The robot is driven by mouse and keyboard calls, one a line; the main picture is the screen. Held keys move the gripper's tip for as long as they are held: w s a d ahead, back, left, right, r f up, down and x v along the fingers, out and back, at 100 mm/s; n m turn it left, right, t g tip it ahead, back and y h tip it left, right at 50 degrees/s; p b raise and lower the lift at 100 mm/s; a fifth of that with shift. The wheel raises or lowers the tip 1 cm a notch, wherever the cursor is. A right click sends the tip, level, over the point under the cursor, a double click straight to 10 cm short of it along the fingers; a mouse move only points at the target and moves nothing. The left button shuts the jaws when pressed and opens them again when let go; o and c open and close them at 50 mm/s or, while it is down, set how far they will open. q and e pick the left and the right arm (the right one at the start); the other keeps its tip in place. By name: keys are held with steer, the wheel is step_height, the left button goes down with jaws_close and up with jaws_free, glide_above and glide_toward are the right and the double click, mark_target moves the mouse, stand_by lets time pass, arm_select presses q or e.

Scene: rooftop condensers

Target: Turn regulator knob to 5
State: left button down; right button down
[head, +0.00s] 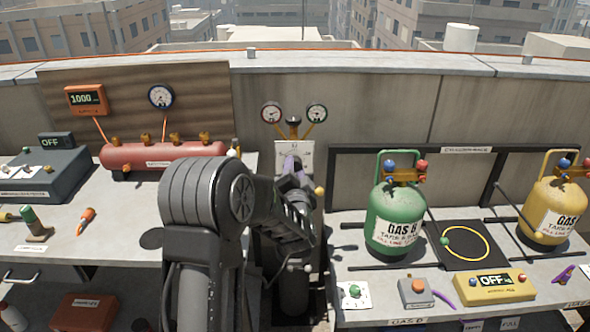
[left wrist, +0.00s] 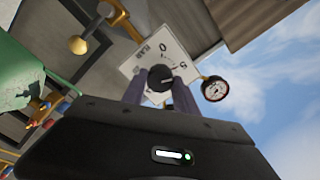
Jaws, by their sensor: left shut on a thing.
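The regulator knob (left wrist: 160,78) is black and round and sits on a white dial plate (left wrist: 150,53) marked 0 and 5 in the left wrist view. My left gripper (left wrist: 161,84) is shut on the knob, with one finger on each side of it. The knob's exact setting is too small to tell. In the head view the plate (head: 307,150) is on the panel by the wall, and my left gripper (head: 293,166) reaches it; my arm hides the knob there. My right gripper is not in view.
Two gauges (head: 271,113) (head: 317,113) are above the plate. A red manifold tank (head: 160,155) lies on the left bench. A green gas bottle (head: 395,220), a yellow gas bottle (head: 553,210) and a yellow scale (head: 494,287) reading OFF are on the right bench.

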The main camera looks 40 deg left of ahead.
arm_select(q)
steer(key=c, duration=0.9)
jaws_free()
steer(key=shift+c, duration=0.2)
steer(key=v, duration=0.7)
steer(key=shift+s+d+b, duration=0.3)
steer(key=shift+b, duration=0.15)
